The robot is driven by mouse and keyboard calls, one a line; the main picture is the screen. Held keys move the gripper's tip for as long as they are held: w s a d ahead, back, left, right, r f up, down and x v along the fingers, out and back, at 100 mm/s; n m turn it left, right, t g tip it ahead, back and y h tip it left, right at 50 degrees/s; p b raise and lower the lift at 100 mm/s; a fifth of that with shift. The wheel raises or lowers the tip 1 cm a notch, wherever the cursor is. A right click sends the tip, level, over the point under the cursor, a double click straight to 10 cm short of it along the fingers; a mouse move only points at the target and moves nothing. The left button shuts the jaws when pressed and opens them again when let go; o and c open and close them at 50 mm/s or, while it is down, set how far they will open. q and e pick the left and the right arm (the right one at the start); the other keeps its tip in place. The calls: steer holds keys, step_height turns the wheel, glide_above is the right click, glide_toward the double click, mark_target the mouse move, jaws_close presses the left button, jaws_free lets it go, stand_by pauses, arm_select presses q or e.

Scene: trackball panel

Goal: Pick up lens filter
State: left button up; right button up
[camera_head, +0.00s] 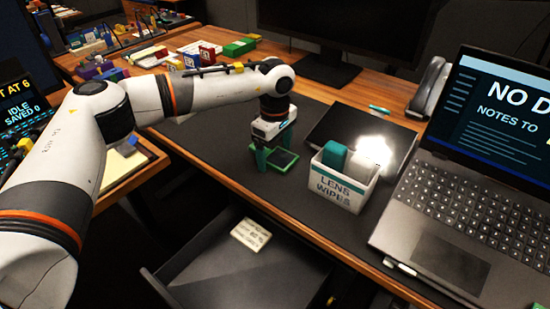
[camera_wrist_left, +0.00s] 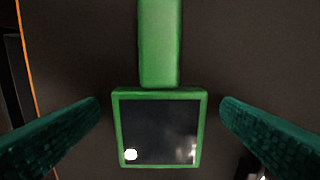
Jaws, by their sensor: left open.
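The lens filter (camera_head: 281,161) is a dark square pane in a green frame, on the dark desk mat left of the lens wipes box. In the left wrist view the lens filter (camera_wrist_left: 160,132) shows from above, with a green handle (camera_wrist_left: 159,45) running up from its frame. My left gripper (camera_head: 272,151) points down at the filter in the head view. In the left wrist view its dark green fingers (camera_wrist_left: 161,108) are open, one on each side of the frame with gaps between. Whether the fingertips are down at the filter's height is unclear. My right gripper is in neither view.
A white lens wipes box (camera_head: 341,190) holding a green and a pale item stands just right of the filter. Behind it lies a black glossy slab (camera_head: 335,128). A laptop (camera_head: 440,200) is at the right. An open drawer (camera_head: 230,275) sits below the desk's front edge.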

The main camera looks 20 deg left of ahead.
arm_select(q)
steer(key=c, duration=1.1)
